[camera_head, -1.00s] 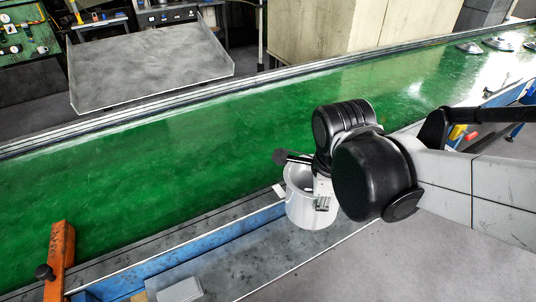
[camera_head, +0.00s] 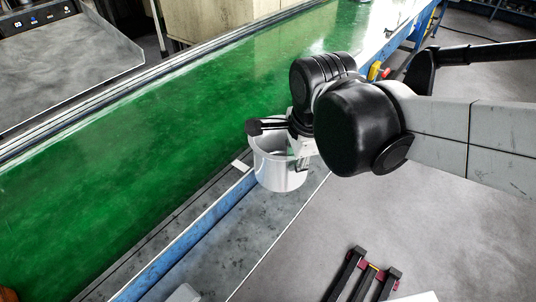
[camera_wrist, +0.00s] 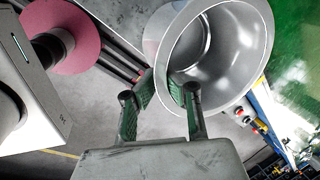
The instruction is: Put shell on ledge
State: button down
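The shell looks like a round silver metal pot (camera_head: 277,174), open at the top, at the middle of the head view. It appears upright, over or on the grey ledge (camera_head: 215,240) beside the green belt; I cannot tell whether it touches. My gripper (camera_wrist: 161,84) has one finger inside the shell and one outside in the wrist view, with the wall of the shell (camera_wrist: 235,40) between the tips. It seems shut on that wall. In the head view my arm hides the right side of the shell and most of the gripper.
The green belt (camera_head: 130,150) runs along the left, with a blue rail (camera_head: 205,225) at its near edge. A small white piece (camera_head: 240,166) lies just left of the shell. A grey tray (camera_head: 70,60) stands beyond the belt.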

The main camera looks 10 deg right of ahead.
jog(key=w+d+f+b, duration=0.1)
jog(key=w+d+f, duration=0.6)
jog(key=f, duration=0.4)
jog(key=shift+w+d, duration=0.4)
jog(key=shift+d, duration=0.3)
jog(key=c, duration=1.9)
grip_release()
jog(key=shift+r, duration=0.1)
jog(key=a+p+v, duration=0.1)
jog(key=v, duration=1.1)
jog(key=s+r+n+t, duration=0.1)
jog(key=s+n, duration=0.2)
jog(key=n, duration=0.2)
jog(key=s+r+n+t, duration=0.1)
jog(key=s+n, duration=0.2)
jog(key=n, duration=0.3)
jog(key=s+r+n+t, duration=0.1)
jog(key=s+n+t, duration=0.1)
jog(key=n, duration=0.3)
jog(key=shift+s+d+h, duration=0.2)
jog(key=shift+s+h, duration=0.1)
jog(key=shift+s, duration=0.25)
jog(key=shift+f, duration=0.1)
